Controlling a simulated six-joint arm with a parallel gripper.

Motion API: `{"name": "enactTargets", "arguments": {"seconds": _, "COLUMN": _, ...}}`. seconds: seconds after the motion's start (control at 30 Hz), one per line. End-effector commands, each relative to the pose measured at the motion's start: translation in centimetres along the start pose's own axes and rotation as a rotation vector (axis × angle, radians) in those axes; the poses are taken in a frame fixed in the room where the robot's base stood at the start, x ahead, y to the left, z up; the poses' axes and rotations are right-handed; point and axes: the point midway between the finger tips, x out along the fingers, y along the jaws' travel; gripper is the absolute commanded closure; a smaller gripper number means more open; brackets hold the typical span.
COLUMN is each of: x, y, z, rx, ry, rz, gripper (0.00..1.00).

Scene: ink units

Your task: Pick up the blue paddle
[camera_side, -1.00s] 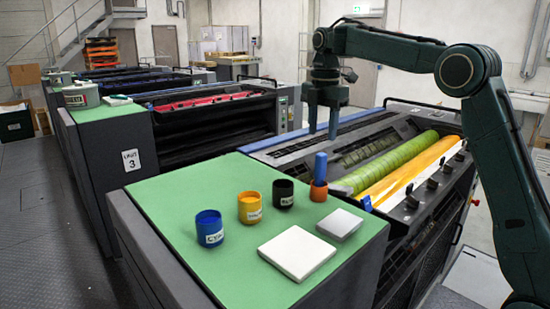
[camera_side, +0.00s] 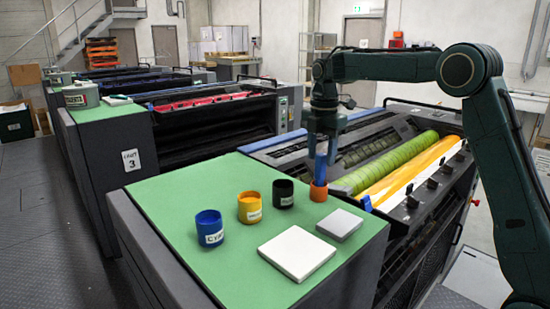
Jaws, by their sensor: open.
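The blue paddle (camera_side: 320,172) stands upright in a small orange cup (camera_side: 318,192) at the back right of the green-topped cabinet. My gripper (camera_side: 322,155) points straight down over the paddle. Its open fingers straddle the paddle's upper part. I cannot tell whether either finger touches it. The paddle's top is partly hidden by the gripper, and its lower end is hidden inside the cup.
A black cup (camera_side: 283,192), a yellow cup (camera_side: 250,207) and a blue cup (camera_side: 209,228) stand left of the orange cup. A white slab (camera_side: 297,254) and a grey block (camera_side: 340,224) lie in front. Press rollers (camera_side: 390,165) are close on the right.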

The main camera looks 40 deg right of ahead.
Motion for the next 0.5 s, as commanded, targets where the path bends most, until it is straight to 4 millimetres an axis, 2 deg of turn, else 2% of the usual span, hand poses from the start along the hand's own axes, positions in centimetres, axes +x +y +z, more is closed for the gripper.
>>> {"name": "enactTargets", "arguments": {"seconds": 0.2, "x": 2.4, "y": -0.1, "z": 0.0, "rx": 0.0, "ry": 0.0, "rz": -0.002, "gripper": 0.55}}
{"name": "enactTargets", "arguments": {"seconds": 0.5, "x": 3.0, "y": 0.0, "z": 0.0, "rx": 0.0, "ry": 0.0, "rz": 0.0, "gripper": 0.55}}
